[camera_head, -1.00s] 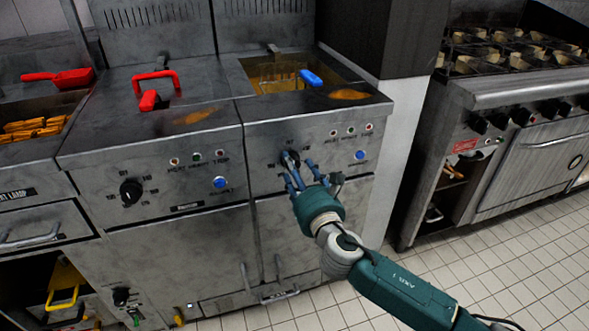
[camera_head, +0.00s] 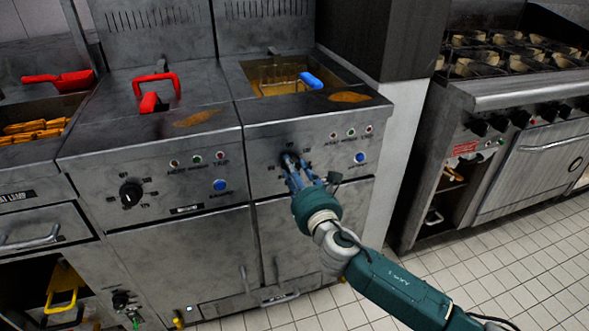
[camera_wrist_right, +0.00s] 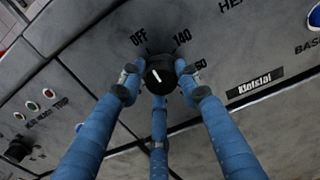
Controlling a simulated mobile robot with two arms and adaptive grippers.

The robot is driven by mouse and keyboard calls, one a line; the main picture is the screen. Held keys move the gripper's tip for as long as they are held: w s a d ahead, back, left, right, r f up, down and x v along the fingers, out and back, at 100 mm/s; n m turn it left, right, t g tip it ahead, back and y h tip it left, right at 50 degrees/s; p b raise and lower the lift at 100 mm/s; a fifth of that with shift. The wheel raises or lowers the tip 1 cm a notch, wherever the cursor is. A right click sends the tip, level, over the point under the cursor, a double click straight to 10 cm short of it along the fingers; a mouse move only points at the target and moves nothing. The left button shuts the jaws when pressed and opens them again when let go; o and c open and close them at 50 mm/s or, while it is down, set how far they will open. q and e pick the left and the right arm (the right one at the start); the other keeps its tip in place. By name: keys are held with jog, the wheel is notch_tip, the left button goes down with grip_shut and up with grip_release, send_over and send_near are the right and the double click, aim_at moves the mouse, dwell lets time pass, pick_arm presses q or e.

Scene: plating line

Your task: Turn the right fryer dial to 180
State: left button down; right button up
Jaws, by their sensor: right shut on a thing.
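The right fryer dial (camera_wrist_right: 160,75) is a black knob with a white pointer mark, set in the grey front panel of the right fryer (camera_head: 264,140). In the right wrist view the mark points up and slightly left, between the labels OFF and 140; a label ending in 60 shows at its right. My right gripper (camera_head: 290,162) has its blue fingers closed around the dial, and they also ring it in the right wrist view (camera_wrist_right: 160,84). The fingers mostly hide the dial in the head view. The 180 label cannot be made out. My left gripper is not in view.
The left fryer has its own black dial (camera_head: 131,194) and a red-handled basket (camera_head: 157,82). A blue-handled basket (camera_head: 311,79) sits in the right fryer's oil. A blue button (camera_head: 360,158) is right of my gripper.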

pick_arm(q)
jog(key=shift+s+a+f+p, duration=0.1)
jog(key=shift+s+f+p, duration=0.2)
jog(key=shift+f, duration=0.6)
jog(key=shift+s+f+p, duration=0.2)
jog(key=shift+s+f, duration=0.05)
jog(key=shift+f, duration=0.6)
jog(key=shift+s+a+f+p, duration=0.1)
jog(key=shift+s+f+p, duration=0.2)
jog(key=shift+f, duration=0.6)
pick_arm(e)
jog(key=shift+w+d+r+m, duration=0.1)
jog(key=shift+r+m, duration=0.1)
jog(key=shift+m, duration=1.45)
jog(key=shift+w+d+r+m, duration=0.1)
jog(key=shift+r+m, duration=0.1)
jog(key=shift+m, duration=1.45)
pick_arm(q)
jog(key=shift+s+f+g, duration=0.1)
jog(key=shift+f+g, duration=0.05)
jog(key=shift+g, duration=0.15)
pick_arm(e)
jog(key=o, duration=1.2)
jog(key=shift+d, duration=0.1)
jog(key=shift+c, duration=0.2)
jog(key=shift+f, duration=0.15)
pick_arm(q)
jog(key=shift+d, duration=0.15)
pick_arm(e)
jog(key=shift+s+f, duration=0.1)
